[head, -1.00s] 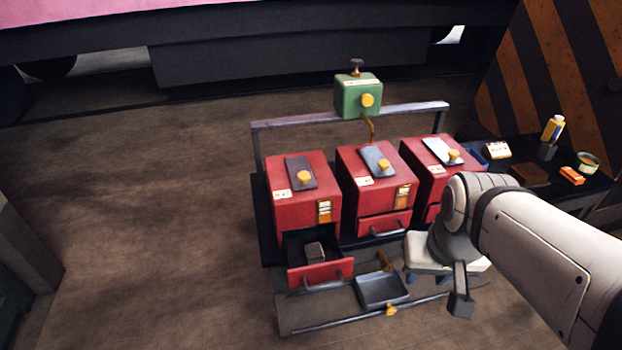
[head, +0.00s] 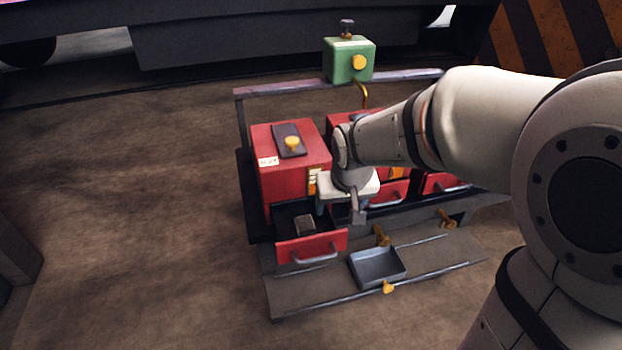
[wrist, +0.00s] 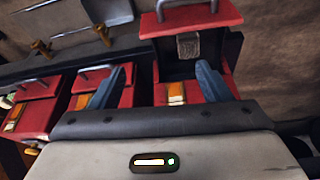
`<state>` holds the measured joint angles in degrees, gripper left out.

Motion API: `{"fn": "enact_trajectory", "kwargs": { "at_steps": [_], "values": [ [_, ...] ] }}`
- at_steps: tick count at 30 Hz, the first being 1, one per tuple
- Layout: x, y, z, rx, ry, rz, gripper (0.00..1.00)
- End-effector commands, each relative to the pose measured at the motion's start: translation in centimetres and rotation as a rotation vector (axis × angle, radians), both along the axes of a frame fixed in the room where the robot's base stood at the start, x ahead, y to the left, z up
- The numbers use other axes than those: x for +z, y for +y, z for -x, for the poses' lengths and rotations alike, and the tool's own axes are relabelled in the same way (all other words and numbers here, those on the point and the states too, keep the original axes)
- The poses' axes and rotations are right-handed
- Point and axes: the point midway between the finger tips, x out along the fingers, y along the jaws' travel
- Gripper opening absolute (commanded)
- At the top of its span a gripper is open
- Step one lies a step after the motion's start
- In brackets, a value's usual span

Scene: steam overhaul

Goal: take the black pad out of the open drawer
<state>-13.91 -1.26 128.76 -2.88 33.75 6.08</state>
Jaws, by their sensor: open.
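The open drawer (head: 312,246) sticks out of the front of the left red cabinet (head: 290,180). A small dark block with a greyish top, the pad (head: 305,224), lies inside it. In the wrist view the pad (wrist: 188,46) lies in the drawer (wrist: 190,18), beyond my fingertips. My gripper (wrist: 158,80) is open and empty, its two blue fingers apart. In the head view my gripper (head: 338,210) is just right of the open drawer, partly hidden by my wrist. The pad touches neither finger.
A grey tray (head: 378,268) sits on the lower shelf in front, near brass knobs (head: 381,236). More red cabinets with shut drawers (head: 390,194) stand to the right, partly behind my arm. A green box (head: 349,60) stands on the rear rail. Floor at left is clear.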

Motion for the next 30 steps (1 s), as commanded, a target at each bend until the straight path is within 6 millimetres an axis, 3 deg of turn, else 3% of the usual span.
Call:
{"fn": "enact_trajectory", "kwargs": {
  "at_steps": [1,7,13,30],
  "values": [
    [-3.7,1.6,-1.8,0.026,-0.006,-0.001,0.71],
    [-9.5,6.1,-6.2,0.088,-0.045,-0.013,0.71],
    [-11.7,7.7,-7.7,0.107,-0.060,-0.020,0.71],
    [-18.1,8.0,-10.3,0.106,-0.060,-0.020,0.71]
  ]
}}
